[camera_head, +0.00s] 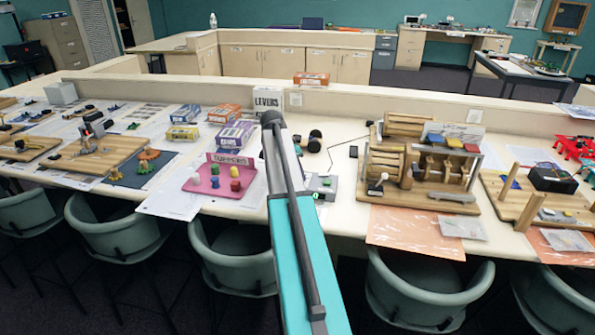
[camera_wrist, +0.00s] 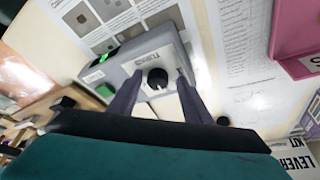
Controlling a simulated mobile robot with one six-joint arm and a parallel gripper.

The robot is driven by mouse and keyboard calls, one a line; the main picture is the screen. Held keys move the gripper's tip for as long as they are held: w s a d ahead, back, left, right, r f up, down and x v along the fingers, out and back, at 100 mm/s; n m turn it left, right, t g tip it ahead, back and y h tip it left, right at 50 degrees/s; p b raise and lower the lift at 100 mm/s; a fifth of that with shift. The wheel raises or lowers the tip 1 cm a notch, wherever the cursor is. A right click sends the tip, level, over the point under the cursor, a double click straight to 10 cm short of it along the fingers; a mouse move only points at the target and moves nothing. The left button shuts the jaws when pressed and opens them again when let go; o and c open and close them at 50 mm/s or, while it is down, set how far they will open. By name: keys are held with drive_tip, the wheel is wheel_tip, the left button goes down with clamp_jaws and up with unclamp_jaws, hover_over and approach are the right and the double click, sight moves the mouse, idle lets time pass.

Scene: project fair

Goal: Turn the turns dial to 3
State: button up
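The turns dial (camera_wrist: 157,78) is a small round black knob on a grey box (camera_wrist: 130,68) in the wrist view. A light mark shows at its lower edge, but I cannot read its setting. The box also carries a green button (camera_wrist: 105,91) and a small lit green display (camera_wrist: 108,55). My gripper (camera_wrist: 159,76) is open, with one dark finger on each side of the dial. I cannot tell whether either finger touches it. In the head view the grey box (camera_head: 323,184) sits on the table beside my teal arm, which hides the dial and my gripper.
A pink tray (camera_head: 214,188) with coloured blocks lies left of my arm. A wooden apparatus (camera_head: 413,197) stands right of the grey box. A LEVERS kit box (camera_head: 267,99) stands behind, and printed sheets lie around. Chairs line the table's front edge.

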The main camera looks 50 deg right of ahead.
drive_tip(key=shift+d, duration=0.1)
drive_tip(key=shift+r, duration=0.1)
drive_tip(key=shift+r, duration=0.35)
drive_tip(key=b+v, duration=0.3)
drive_tip(key=v, duration=1)
drive_tip(key=shift+a, duration=0.2)
